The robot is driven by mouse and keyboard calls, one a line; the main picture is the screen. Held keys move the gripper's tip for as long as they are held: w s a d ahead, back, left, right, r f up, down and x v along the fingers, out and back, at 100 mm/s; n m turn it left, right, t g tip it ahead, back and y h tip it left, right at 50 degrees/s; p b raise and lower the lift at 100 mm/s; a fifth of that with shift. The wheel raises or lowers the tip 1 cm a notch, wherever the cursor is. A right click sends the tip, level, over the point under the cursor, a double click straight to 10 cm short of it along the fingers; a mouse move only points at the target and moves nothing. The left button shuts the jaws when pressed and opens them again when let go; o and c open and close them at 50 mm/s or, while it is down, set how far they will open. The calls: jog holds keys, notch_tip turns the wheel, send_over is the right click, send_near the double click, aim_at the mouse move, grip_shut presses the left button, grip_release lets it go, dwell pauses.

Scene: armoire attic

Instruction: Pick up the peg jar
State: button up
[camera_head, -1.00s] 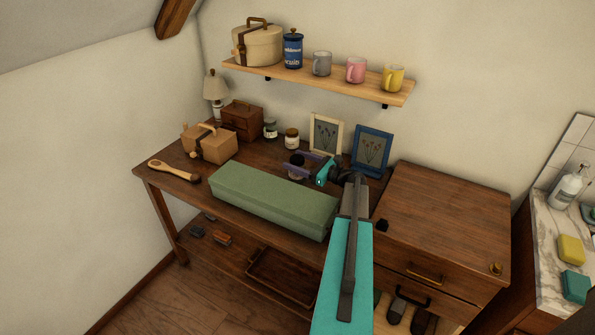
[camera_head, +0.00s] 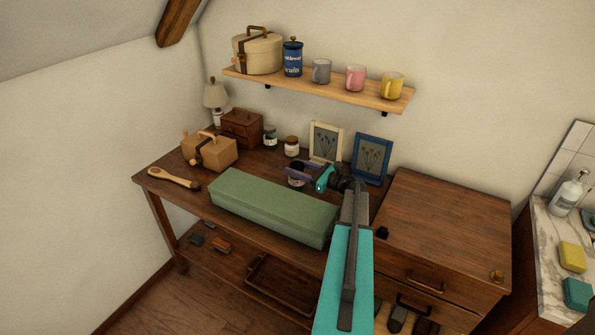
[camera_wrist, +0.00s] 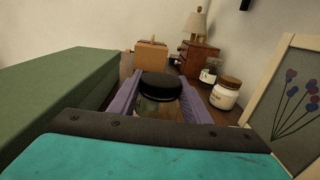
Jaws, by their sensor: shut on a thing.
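The peg jar (camera_wrist: 158,88) is a clear glass jar with a black lid. In the wrist view it stands upright between the two purple fingers of my gripper (camera_wrist: 160,103), which is shut on it from both sides. Its lower part is hidden behind my gripper's dark edge, and its contents are hard to make out. In the head view my gripper (camera_head: 299,174) is over the desk, behind the green box, and mostly covers the jar. I cannot tell whether the jar touches the desk top.
A long green box (camera_head: 272,205) lies in front of my gripper. Two other jars (camera_head: 270,137) (camera_head: 292,146) stand behind and to the left. A cream frame (camera_head: 325,142) and a blue frame (camera_head: 371,158) stand close behind. A shelf (camera_head: 320,88) hangs above.

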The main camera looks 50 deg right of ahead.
jog(key=shift+r+b, duration=0.85)
jog(key=shift+r, duration=4.05)
